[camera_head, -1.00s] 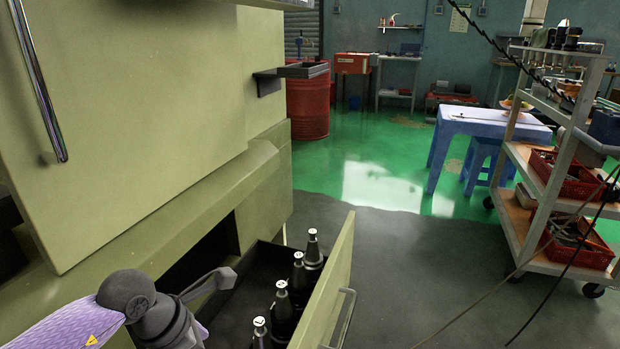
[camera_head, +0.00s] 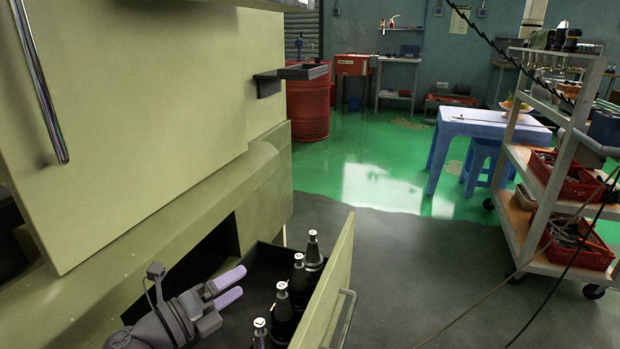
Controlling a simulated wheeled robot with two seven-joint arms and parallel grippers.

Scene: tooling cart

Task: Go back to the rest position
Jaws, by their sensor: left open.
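My left gripper (camera_head: 236,287) is at the bottom left, over the open drawer (camera_head: 337,285) of the green cabinet. Its two purple fingers are apart and point right, with nothing between them. Several dark tool holders (camera_head: 281,308) with pale tops stand upright in a row inside the drawer, along its front panel. The fingertips are left of these holders and look apart from them. My right gripper is not in view.
The green cabinet body (camera_head: 150,130) fills the left side. A shelf cart (camera_head: 545,200) with red baskets stands at the right. A blue table (camera_head: 488,125) and a red barrel (camera_head: 308,110) are farther back. The floor between is clear.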

